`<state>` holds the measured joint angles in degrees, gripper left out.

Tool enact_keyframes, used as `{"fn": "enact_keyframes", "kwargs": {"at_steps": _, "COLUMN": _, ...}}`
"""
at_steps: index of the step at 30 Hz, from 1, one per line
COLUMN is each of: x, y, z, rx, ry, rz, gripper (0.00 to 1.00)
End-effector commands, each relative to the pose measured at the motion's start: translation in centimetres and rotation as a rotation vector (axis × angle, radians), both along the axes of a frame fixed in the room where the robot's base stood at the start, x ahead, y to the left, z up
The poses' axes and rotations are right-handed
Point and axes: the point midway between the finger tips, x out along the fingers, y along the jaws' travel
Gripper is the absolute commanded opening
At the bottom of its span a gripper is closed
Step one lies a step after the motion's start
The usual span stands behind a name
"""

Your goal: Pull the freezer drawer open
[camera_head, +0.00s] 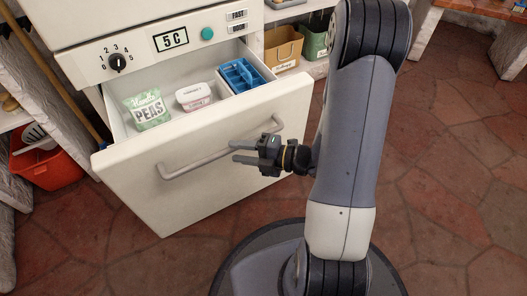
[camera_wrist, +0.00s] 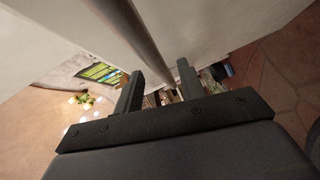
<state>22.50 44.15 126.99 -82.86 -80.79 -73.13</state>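The white freezer drawer (camera_head: 215,190) stands pulled out from the cabinet, its inside showing from above. Its long grey handle (camera_head: 195,165) runs across the front panel. My gripper (camera_head: 236,152) is at the right part of the handle, with its two fingers apart. In the wrist view the handle (camera_wrist: 140,35) runs down the picture toward the gap between the fingers of my gripper (camera_wrist: 160,70). I cannot tell whether the bar lies between the fingers or just beyond the tips. Nothing is clamped.
The drawer holds a peas bag (camera_head: 147,109), a white tub (camera_head: 194,97) and a blue tray (camera_head: 241,75). A dial (camera_head: 117,62) and a "5 C" display (camera_head: 171,39) sit above. A red bin (camera_head: 47,160) stands left. Stone floor is clear at right.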

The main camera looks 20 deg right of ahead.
Motion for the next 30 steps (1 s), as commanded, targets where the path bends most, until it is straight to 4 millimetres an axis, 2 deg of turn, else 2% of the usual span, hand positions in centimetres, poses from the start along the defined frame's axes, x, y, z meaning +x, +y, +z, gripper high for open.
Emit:
{"fn": "enact_keyframes", "kwargs": {"at_steps": 6, "x": -1.6, "y": -2.8, "z": 0.6, "rx": 0.001, "ry": 0.001, "rz": -0.006, "gripper": 0.38}}
{"fn": "enact_keyframes", "kwargs": {"at_steps": 15, "x": -3.2, "y": -5.5, "z": 1.0, "rx": 0.001, "ry": 0.0, "rz": -0.003, "gripper": 0.38}}
{"fn": "enact_keyframes", "kwargs": {"at_steps": 30, "x": -3.7, "y": -6.1, "z": 1.0, "rx": 0.001, "ry": 0.001, "rz": 0.001, "gripper": 0.38}}
